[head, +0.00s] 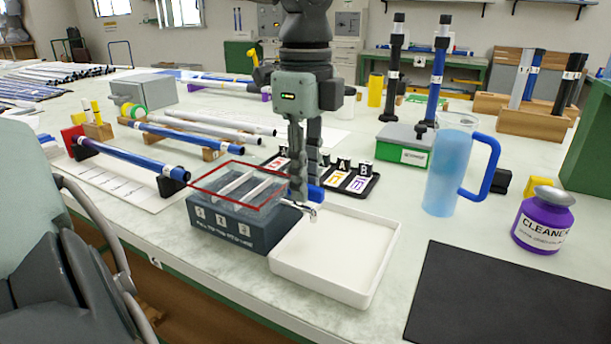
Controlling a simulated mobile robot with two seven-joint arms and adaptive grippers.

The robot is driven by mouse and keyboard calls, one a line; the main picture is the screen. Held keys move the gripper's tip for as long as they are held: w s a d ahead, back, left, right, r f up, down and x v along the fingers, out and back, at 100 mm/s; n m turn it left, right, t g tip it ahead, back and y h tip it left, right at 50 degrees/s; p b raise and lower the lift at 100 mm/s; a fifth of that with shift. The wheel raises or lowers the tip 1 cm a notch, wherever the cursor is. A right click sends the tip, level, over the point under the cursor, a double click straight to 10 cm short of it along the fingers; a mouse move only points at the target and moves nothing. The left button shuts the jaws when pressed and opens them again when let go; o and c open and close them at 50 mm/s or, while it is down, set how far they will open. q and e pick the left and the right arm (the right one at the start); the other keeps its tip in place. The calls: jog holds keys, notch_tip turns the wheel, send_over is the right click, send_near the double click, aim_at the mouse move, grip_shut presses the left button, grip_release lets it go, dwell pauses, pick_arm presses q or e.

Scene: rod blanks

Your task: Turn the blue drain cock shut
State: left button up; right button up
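The blue drain cock handle (316,193) shows just right of my fingertips, at the right side of the bath. The bath (222,221) is a dark box marked 1, 2, 3, with a clear, red-rimmed upper part holding pale rods. My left gripper (298,192) points straight down, its fingers beside the cock and hiding part of it. The fingers overlap edge-on, so I cannot tell whether they are open or touch the handle. My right gripper is not in view.
The shallow white tray (372,262) is empty beside the bath. A blue jug (449,170), a purple cleaner bottle (541,222) and a black mat (515,300) lie to the right. Blue rods on supports (137,158) are left. A black card tray (357,186) is behind.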

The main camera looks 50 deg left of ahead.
pick_arm(q)
grip_shut()
